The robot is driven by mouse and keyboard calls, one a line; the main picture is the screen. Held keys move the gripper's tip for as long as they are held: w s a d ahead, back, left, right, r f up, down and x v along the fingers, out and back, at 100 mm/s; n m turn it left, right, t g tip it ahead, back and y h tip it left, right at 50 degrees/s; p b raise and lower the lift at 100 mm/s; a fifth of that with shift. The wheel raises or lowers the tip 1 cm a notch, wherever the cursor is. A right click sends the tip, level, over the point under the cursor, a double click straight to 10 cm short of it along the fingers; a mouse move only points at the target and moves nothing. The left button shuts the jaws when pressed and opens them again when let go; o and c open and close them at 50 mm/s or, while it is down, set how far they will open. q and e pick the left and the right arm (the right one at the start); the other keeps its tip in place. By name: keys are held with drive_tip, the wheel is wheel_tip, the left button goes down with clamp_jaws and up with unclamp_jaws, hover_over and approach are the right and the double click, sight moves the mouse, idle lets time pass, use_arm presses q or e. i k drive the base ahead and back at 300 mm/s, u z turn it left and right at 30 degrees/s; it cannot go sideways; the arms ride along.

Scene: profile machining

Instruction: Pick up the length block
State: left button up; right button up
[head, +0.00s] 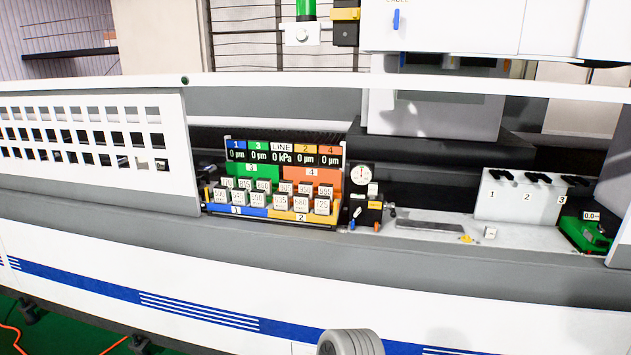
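Several small white blocks with printed numbers stand in rows in a colour-marked rack (272,213) at the middle of the machine. One front-row block (301,204) reads about 680, and the front-row block (322,206) to its right reads about 75. A single small white block (490,233) lies apart on the grey ledge to the right; its marking is too small to read. I cannot tell which of these is the length block. Neither of my grippers is in view.
A display panel (282,152) stands behind the rack. A dial gauge device (362,190) is right of it. A white holder marked 1, 2, 3 (525,200) and a green device (588,234) stand farther right. A white rail (400,91) crosses above; a perforated panel (85,185) is left.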

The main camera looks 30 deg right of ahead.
sight(372, 187)
drive_tip(key=z, duration=0.15)
drive_tip(key=i, duration=1)
drive_tip(key=z, duration=0.55)
